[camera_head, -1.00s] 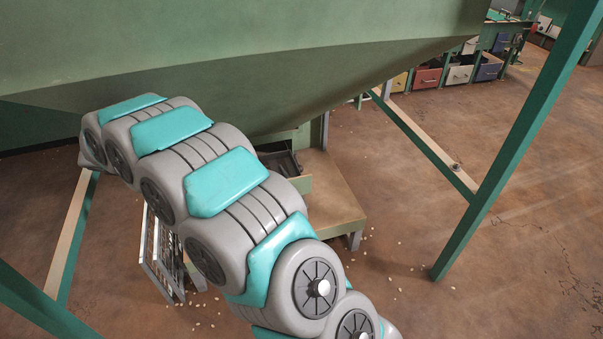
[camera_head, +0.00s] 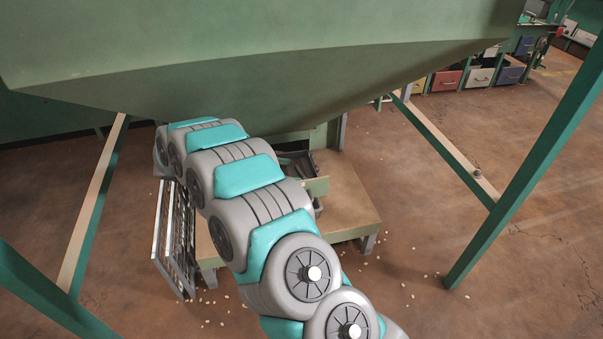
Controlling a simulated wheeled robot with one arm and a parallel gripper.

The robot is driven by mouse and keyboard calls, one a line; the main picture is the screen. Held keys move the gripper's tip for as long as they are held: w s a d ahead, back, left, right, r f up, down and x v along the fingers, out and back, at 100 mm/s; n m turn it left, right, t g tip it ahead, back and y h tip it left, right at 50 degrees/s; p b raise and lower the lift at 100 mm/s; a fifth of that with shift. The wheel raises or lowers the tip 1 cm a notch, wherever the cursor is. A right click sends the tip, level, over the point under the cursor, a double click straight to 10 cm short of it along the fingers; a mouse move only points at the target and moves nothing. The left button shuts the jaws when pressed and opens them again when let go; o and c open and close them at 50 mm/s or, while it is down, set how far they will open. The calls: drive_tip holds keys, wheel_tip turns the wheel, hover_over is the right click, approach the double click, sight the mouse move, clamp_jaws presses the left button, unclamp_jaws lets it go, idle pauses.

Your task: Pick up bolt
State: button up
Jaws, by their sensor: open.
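A small grey-brown piece (camera_head: 477,174) sits on the tan top of the right-hand brace beam (camera_head: 440,142). It may be the bolt, but it is too small to tell. My gripper is not in view. My grey and teal arm reaches from the bottom right up to the left, and its far end is beneath the hopper. The arm is well to the left of the small piece and apart from it.
The big green hopper (camera_head: 270,75) hangs low across the top. Beneath it stand a tan platform (camera_head: 345,205) and a metal rack (camera_head: 172,245). Green legs rise at right (camera_head: 530,165) and left (camera_head: 50,305). Nuts are scattered on the floor; coloured bins (camera_head: 478,77) stand behind.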

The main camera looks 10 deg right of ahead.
sight(301, 173)
drive_tip(key=shift+x, duration=1.1)
drive_tip(key=c, duration=1.1)
